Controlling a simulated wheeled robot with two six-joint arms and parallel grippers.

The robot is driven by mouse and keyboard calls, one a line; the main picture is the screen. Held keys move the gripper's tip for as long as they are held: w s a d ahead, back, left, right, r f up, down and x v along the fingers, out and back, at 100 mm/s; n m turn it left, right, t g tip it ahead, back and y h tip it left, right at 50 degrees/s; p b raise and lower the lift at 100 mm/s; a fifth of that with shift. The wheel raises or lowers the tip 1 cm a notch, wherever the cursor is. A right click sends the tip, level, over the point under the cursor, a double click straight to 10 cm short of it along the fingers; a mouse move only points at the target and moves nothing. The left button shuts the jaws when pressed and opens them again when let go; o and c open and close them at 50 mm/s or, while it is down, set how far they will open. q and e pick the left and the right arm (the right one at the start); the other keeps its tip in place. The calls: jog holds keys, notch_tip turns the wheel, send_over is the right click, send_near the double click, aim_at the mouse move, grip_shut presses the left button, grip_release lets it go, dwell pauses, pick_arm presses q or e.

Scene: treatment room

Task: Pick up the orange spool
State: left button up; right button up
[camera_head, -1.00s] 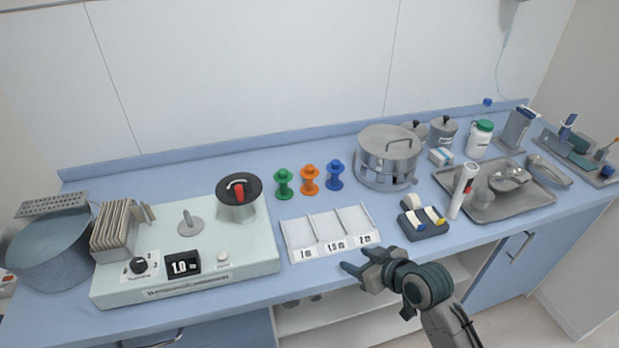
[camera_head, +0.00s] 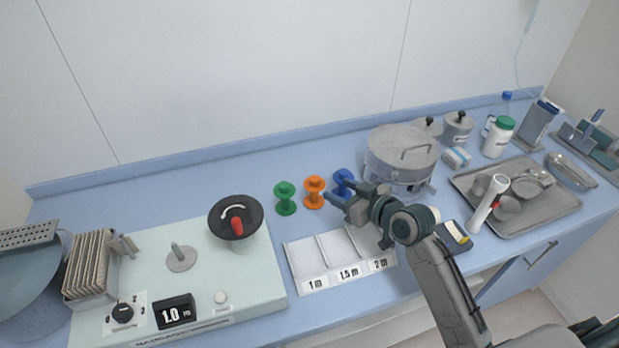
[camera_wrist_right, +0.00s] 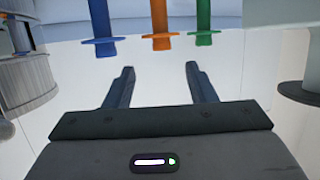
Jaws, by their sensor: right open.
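The orange spool (camera_head: 314,192) stands upright on the blue counter, between the green spool (camera_head: 285,198) and the blue spool (camera_head: 343,183). My right gripper (camera_head: 338,204) is open and empty, just in front of the blue spool and to the right of the orange one. In the right wrist view the orange spool (camera_wrist_right: 160,28) shows beyond the gap between the open fingers (camera_wrist_right: 160,82), cut off by the top edge, with the blue spool (camera_wrist_right: 101,30) to its left and the green spool (camera_wrist_right: 203,25) to its right. My left gripper is not in view.
A three-slot tray (camera_head: 318,284) marked 1 m, 1.5 m and 2 m lies in front of the spools, partly under my right arm. A steel pot (camera_head: 400,150) stands close on the right. A pale machine (camera_head: 262,282) with a black-topped knob is on the left.

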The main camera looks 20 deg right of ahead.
aim_at(316, 180)
jog(key=x, duration=0.2)
jog(key=p+x, duration=0.1)
jog(key=x, duration=0.1)
jog(key=shift+w+a, duration=0.2)
jog(key=shift+a, duration=0.1)
jog(key=shift+w+a+p, duration=0.1)
jog(key=shift+w+p, duration=0.3)
jog(key=p+x, duration=0.1)
jog(key=x, duration=0.2)
jog(key=shift+w+a+f+p, duration=0.1)
jog(key=shift+f+p, duration=0.05)
jog(key=shift+p, duration=0.25)
jog(key=shift+w+a+f, duration=0.2)
jog(key=shift+w+a, duration=0.1)
jog(key=shift+w, duration=0.25)
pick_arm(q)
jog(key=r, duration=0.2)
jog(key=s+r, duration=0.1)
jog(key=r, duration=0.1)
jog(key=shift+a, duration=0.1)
pick_arm(e)
jog(key=shift+f, duration=0.15)
jog(key=shift+c, duration=0.2)
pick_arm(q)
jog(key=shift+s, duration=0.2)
pick_arm(e)
jog(key=c, duration=1)
